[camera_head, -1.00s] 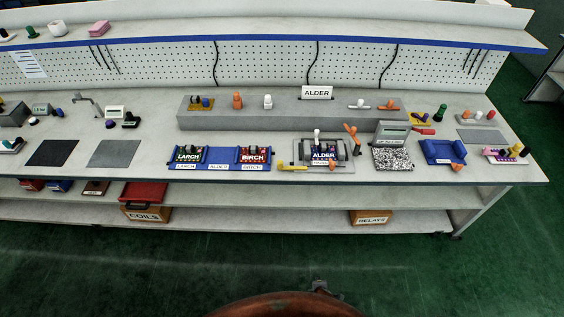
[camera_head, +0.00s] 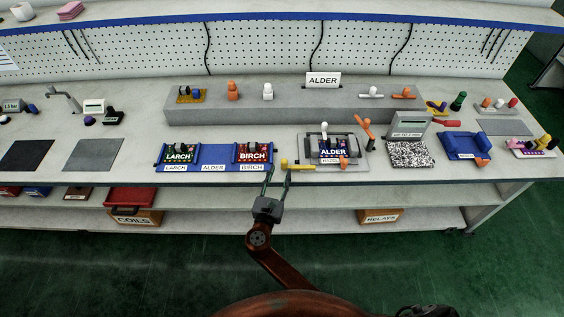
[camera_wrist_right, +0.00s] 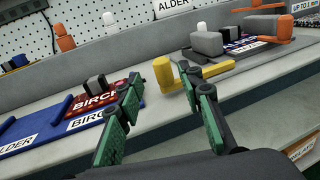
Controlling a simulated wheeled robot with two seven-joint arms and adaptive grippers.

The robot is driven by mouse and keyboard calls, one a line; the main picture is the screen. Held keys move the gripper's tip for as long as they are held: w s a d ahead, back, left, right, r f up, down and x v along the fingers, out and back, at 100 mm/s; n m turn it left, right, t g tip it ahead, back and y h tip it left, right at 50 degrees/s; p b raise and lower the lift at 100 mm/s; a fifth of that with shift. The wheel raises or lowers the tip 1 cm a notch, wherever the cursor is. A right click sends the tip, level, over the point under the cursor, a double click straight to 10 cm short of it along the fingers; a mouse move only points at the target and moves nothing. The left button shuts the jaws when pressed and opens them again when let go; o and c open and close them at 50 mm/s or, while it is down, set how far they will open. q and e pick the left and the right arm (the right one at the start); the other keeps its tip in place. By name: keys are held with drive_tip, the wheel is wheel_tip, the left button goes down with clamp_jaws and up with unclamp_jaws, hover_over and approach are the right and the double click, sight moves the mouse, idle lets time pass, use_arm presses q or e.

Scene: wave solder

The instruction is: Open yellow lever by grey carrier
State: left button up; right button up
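The yellow lever (camera_head: 300,167) lies flat along the front left of the grey carrier (camera_head: 360,163), its knob at the left end. In the right wrist view the lever's upright knob (camera_wrist_right: 163,74) shows with the bar (camera_wrist_right: 208,72) running right from it. The carrier holds a board marked ALDER (camera_head: 333,153). My right gripper (camera_head: 279,172) is open and empty at the table's front edge, just left of and in front of the knob. In the right wrist view the knob appears beyond the gap between its green fingertips (camera_wrist_right: 160,80). My left gripper is not in view.
Left of the lever is a blue rack (camera_head: 214,156) with LARCH and BIRCH boards. An orange lever (camera_head: 364,130) stands at the carrier's right, near a grey gauge block (camera_head: 408,125). A long grey riser (camera_head: 300,106) runs behind. The table front between rack and carrier is narrow.

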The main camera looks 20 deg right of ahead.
sight(283, 165)
drive_tip(key=x, duration=0.6)
drive_tip(key=shift+s+d+f+b, duration=0.15)
drive_tip(key=shift+f+b, duration=0.1)
drive_tip(key=shift+b, duration=0.15)
drive_tip(key=shift+c, duration=0.3)
clamp_jaws()
